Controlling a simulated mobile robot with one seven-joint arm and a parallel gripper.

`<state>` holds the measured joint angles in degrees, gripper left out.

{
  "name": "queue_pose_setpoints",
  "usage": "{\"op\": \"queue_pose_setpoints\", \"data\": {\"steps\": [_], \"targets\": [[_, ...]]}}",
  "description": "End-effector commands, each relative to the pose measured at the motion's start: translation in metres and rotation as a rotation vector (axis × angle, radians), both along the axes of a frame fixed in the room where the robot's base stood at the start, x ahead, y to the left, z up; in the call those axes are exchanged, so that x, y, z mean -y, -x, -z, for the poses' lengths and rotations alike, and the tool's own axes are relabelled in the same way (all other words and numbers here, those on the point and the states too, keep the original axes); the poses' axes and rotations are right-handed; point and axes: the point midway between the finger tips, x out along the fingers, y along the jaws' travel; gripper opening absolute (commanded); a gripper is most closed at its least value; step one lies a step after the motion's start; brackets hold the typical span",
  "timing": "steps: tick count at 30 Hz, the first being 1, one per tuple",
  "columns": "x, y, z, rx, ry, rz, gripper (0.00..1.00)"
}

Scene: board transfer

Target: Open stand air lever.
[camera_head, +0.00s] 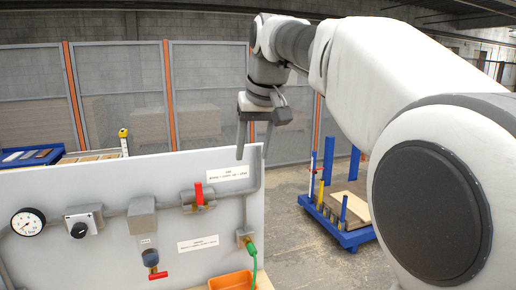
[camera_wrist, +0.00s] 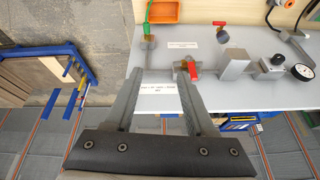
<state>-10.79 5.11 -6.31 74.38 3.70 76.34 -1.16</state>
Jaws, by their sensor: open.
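The stand panel (camera_head: 120,185) is pale grey with a pipe run along it. A red lever (camera_head: 199,194) stands upright on a grey valve body, crossing the pipe, below a printed label (camera_head: 229,173) too small to read surely. In the wrist view the red lever (camera_wrist: 191,69) lies by the tip of the right finger; I cannot tell whether they touch. My gripper (camera_head: 254,150) is open and empty, fingers pointing down near the panel's top right edge. Its two fingers (camera_wrist: 160,72) also show in the wrist view. A second red handle (camera_head: 158,275) sits lower on the panel.
A gauge (camera_head: 28,222), a regulator knob (camera_head: 79,230) and a grey box (camera_head: 142,216) are on the panel. A green hose (camera_head: 252,249) hangs at its right end by an orange bin (camera_head: 232,281). A blue rack (camera_head: 347,235) stands behind on open floor.

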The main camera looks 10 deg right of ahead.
Motion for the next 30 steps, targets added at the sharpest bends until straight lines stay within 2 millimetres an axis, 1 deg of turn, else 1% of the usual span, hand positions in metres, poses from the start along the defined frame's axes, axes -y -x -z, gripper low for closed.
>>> {"op": "queue_pose_setpoints", "data": {"steps": [3, 13, 15, 17, 18, 20, 22, 24, 27, 30], "targets": [[0.002, 0.006, 0.001, 0.002, -0.001, 0.003, 0.55], [0.003, 0.007, 0.002, 0.002, -0.002, 0.004, 0.55], [0.002, 0.007, 0.003, -0.001, -0.005, 0.003, 0.42], [0.001, 0.007, 0.009, -0.013, -0.020, 0.002, 0.32], [0.000, 0.007, 0.016, -0.028, -0.038, -0.001, 0.24], [-0.005, 0.006, 0.030, -0.061, -0.083, -0.009, 0.14], [-0.012, 0.006, 0.052, -0.113, -0.162, -0.018, 0.01], [-0.021, 0.005, 0.076, -0.168, -0.265, -0.026, 0.00], [-0.033, 0.003, 0.103, -0.232, -0.429, -0.032, 0.00], [-0.042, -0.003, 0.124, -0.272, -0.598, -0.027, 0.00]]}}
